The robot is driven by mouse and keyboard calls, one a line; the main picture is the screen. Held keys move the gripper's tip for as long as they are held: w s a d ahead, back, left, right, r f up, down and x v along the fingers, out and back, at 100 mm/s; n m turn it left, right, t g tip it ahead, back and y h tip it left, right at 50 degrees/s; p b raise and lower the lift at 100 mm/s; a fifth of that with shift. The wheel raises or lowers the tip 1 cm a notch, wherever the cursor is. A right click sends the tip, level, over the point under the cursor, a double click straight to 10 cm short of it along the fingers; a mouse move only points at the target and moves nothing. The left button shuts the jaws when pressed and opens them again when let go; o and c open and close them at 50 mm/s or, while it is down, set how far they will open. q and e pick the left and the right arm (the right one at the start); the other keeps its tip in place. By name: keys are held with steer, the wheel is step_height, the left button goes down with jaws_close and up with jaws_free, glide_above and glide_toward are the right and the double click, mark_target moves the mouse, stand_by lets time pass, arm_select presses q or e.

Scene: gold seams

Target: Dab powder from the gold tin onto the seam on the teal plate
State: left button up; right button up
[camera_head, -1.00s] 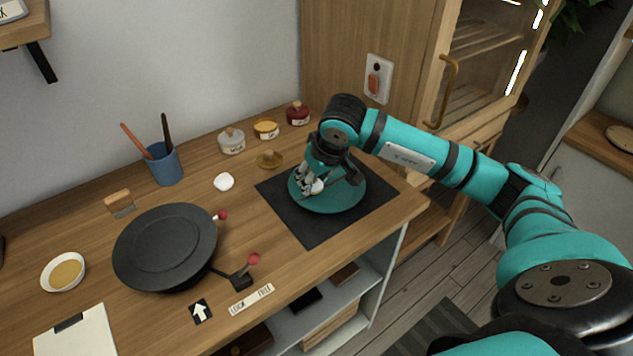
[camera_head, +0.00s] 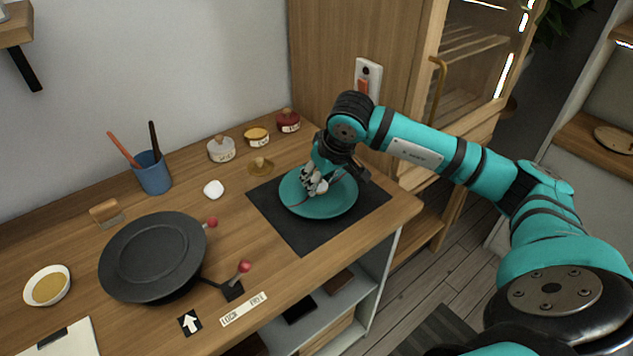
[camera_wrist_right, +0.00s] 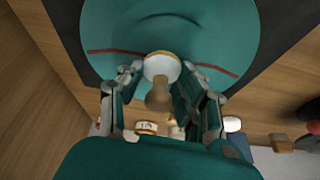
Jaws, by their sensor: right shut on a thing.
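The teal plate (camera_head: 318,207) lies on a dark mat at the right of the worktop. A dark red seam (camera_wrist_right: 215,69) crosses it in the wrist view, partly hidden behind the dabber. My right gripper (camera_head: 316,186) is over the plate, shut on a dabber with a tan knob handle (camera_wrist_right: 158,98) and a round white, gold-rimmed head (camera_wrist_right: 162,67). The head is over the seam line; I cannot tell whether it touches. The gold tin (camera_head: 257,137) stands open behind the plate, its knobbed lid (camera_head: 260,167) beside it. My left gripper is not in view.
A grey-white tin (camera_head: 221,150) and a red tin (camera_head: 288,121) flank the gold one. A white pad (camera_head: 213,189), blue cup with sticks (camera_head: 153,175), black turntable (camera_head: 152,256), lever (camera_head: 244,267) and powder bowl (camera_head: 47,287) are to the left. The mat (camera_head: 303,240) is clear in front.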

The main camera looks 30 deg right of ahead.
steer(key=shift+s+d+b, duration=0.3)
steer(key=shift+s+d, duration=0.05)
steer(key=shift+d, duration=0.45)
steer(key=shift+w+d+b, duration=0.3)
steer(key=shift+w+d, duration=0.25)
steer(key=shift+w, duration=0.05)
steer(key=shift+f, duration=0.1)
steer(key=shift+s+b, duration=0.3)
steer(key=shift+s, duration=0.2)
steer(key=shift+w, duration=0.25)
steer(key=shift+b, duration=0.3)
